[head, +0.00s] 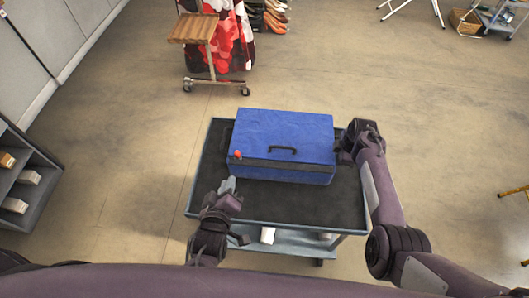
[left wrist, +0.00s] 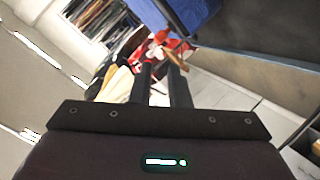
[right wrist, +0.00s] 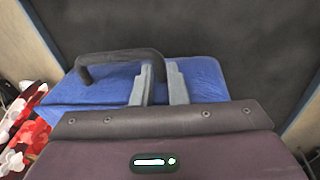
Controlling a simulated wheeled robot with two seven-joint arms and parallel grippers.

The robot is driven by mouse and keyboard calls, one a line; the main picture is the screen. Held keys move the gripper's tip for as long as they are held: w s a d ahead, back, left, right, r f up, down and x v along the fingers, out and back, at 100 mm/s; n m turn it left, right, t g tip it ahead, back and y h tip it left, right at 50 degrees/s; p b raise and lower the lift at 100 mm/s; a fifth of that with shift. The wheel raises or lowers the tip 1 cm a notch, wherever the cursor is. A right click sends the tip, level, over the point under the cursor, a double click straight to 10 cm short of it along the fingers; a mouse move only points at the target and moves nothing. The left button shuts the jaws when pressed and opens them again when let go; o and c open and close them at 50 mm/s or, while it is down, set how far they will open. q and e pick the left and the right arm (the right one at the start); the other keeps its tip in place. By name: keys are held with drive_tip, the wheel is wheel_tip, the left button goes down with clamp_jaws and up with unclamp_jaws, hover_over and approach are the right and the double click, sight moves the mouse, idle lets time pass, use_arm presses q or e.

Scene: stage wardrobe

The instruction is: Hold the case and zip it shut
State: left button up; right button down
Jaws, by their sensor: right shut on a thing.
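The blue case (head: 285,130) lies on a dark-topped cart with its lid down. A dark band runs along its near side, and a red zip pull (head: 238,154) sits at the band's left end. A black handle (head: 282,149) is on the near edge. My right gripper (head: 345,152) is at the case's right end, shut on the black side handle (right wrist: 115,57), with the blue case behind it. My left gripper (head: 229,186) is in front of the case's near left corner, below the pull and apart from it. Its fingers (left wrist: 162,75) show a narrow empty gap.
The cart (head: 300,205) has a bare dark top in front of the case and a lower shelf. A grey shelf unit (head: 30,180) stands at the left. A clothes rack (head: 215,80) with red and white garments and shoes (head: 275,18) are behind. The floor around is mostly clear.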

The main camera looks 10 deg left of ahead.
sight(238, 155)
use_arm(q)
drive_tip(key=shift+w+a+f, duration=0.1)
drive_tip(key=shift+a+f, duration=0.05)
drive_tip(key=shift+a, duration=0.05)
drive_tip(key=shift+c, duration=1.2)
drive_tip(key=a+f+h, duration=0.1)
drive_tip(key=a+f+n+t+h, duration=0.1)
drive_tip(key=a, duration=0.1)
drive_tip(key=a+f+n+t, duration=0.1)
drive_tip(key=shift+w+a+f+h, duration=0.2)
drive_tip(key=shift+a+f+h, duration=0.05)
drive_tip(key=shift+f+h, duration=0.15)
clamp_jaws()
drive_tip(key=s+a+f+n+t+h, duration=0.1)
drive_tip(key=a+n+h, duration=0.2)
drive_tip(key=a, duration=0.1)
drive_tip(key=shift+s+d+x, duration=0.15)
drive_tip(key=shift+d+x, duration=0.2)
drive_tip(key=shift+x, duration=1.7)
drive_tip(key=shift+s+d+x, duration=0.1)
drive_tip(key=shift+d+x, duration=0.3)
drive_tip(key=shift+x, duration=1.65)
drive_tip(key=shift+s+d+x, duration=0.15)
drive_tip(key=shift+d+x, duration=0.2)
drive_tip(key=shift+x, duration=1.7)
